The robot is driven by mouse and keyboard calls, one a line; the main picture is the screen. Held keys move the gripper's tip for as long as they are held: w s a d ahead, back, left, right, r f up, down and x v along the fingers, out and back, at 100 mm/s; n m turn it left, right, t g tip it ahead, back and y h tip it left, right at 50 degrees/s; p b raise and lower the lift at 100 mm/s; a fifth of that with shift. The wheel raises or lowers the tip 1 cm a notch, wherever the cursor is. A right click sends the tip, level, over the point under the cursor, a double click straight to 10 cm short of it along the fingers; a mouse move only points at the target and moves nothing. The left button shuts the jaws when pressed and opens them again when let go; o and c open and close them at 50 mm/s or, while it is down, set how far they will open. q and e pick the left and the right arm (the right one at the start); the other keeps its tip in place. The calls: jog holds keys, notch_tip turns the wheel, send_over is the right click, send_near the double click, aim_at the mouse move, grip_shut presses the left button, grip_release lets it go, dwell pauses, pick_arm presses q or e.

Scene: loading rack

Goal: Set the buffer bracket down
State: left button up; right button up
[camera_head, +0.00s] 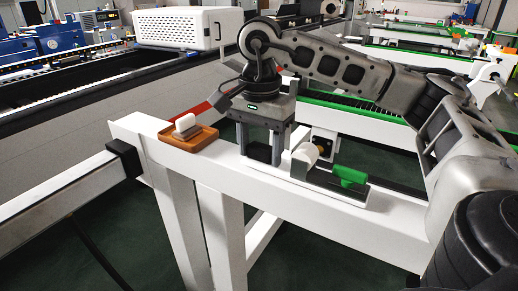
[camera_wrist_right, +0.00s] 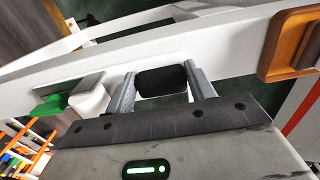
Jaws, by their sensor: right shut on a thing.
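My right gripper (camera_head: 261,148) points down over the white beam, its two grey fingers closed on a small dark block, which I take to be the buffer bracket (camera_head: 259,153). In the right wrist view the bracket (camera_wrist_right: 163,80) shows as a black rounded face between the two fingertips. Its lower end is at or just above the beam's top; I cannot tell if it touches. My left gripper is not in view.
The white beam (camera_head: 220,172) runs across the front. A brown tray (camera_head: 170,138) with a white block (camera_head: 185,124) sits left of the gripper.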

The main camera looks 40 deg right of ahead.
jog(key=o, duration=1.2)
jog(key=shift+f, duration=0.1)
